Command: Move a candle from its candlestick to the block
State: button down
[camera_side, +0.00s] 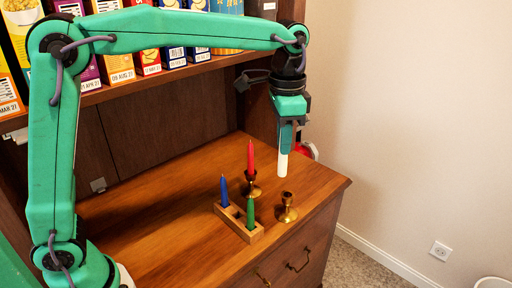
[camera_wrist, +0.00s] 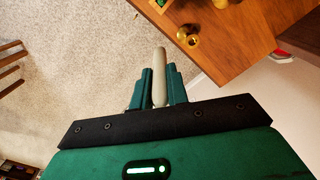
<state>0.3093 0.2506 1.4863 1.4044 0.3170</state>
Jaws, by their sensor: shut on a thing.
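My gripper (camera_side: 286,146) is shut on a white candle (camera_side: 283,166), which points down and hangs in the air above an empty brass candlestick (camera_side: 288,214). The pale candle (camera_wrist: 159,72) also shows between my fingers in the wrist view, with a brass candlestick (camera_wrist: 188,37) past its tip. A wooden block (camera_side: 247,235) stands left of the empty candlestick. It holds a blue candle (camera_side: 224,190) at its far end and a green candle (camera_side: 250,212) at its near end. A red candle (camera_side: 251,158) stands upright in another brass candlestick (camera_side: 252,190) behind the block.
The wooden counter (camera_side: 150,235) is clear left of the block. Its right edge lies close to the empty candlestick, with carpet (camera_wrist: 70,70) below. Cereal boxes (camera_side: 120,68) line the shelf above. A partly hidden red and white object (camera_side: 309,150) shows behind my gripper.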

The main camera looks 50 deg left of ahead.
jog(key=s+a+n, duration=0.4)
jog(key=a, duration=0.8)
notch_tip(320, 180, down, 11)
jog(key=shift+d, duration=0.35)
jog(key=shift+s+f, duration=0.1)
jog(key=shift+f, duration=0.1)
notch_tip(320, 180, down, 6)
jog(key=shift+f, duration=1.75)
dwell(1.6)
jog(key=c, duration=1.3)
grip_release()
jog(key=shift+o, duration=0.5)
jog(key=shift+o, duration=1.2)
